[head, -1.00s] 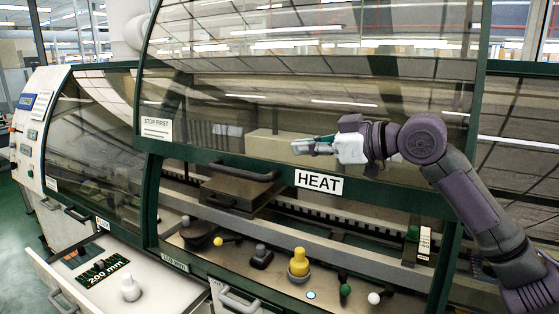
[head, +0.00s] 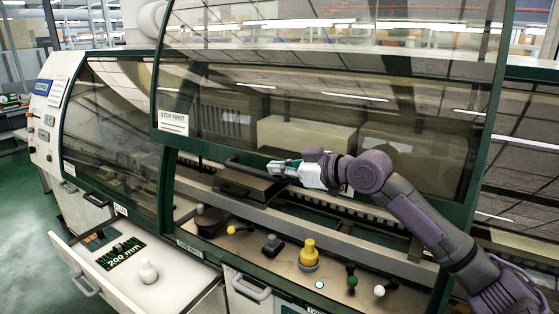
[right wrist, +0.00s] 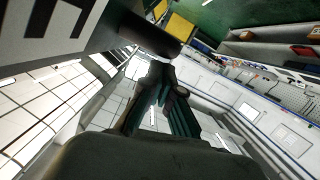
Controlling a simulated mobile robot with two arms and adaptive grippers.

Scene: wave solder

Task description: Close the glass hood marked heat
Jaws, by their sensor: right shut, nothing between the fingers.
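The glass hood (head: 400,110) stands raised, with an open gap below its green lower edge. It bears a "STOP FIRST" label. Its dark bar handle (head: 240,160) is on the lower edge and also shows in the right wrist view (right wrist: 140,32). A white label with large black lettering (right wrist: 48,28) is partly in the wrist view; in the head view my right gripper and wrist cover the HEAT label's place. My right gripper (head: 272,167) is shut and empty at the handle's right end; I cannot tell whether it touches. It also shows in the wrist view (right wrist: 162,78). My left gripper is out of view.
Under the hood are a yellow knob (head: 308,253), a white ball knob (head: 379,291) and other small controls. A second glass hood (head: 110,130) is shut at left. An open drawer (head: 165,285) holding a white bottle (head: 148,271) juts out at lower left.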

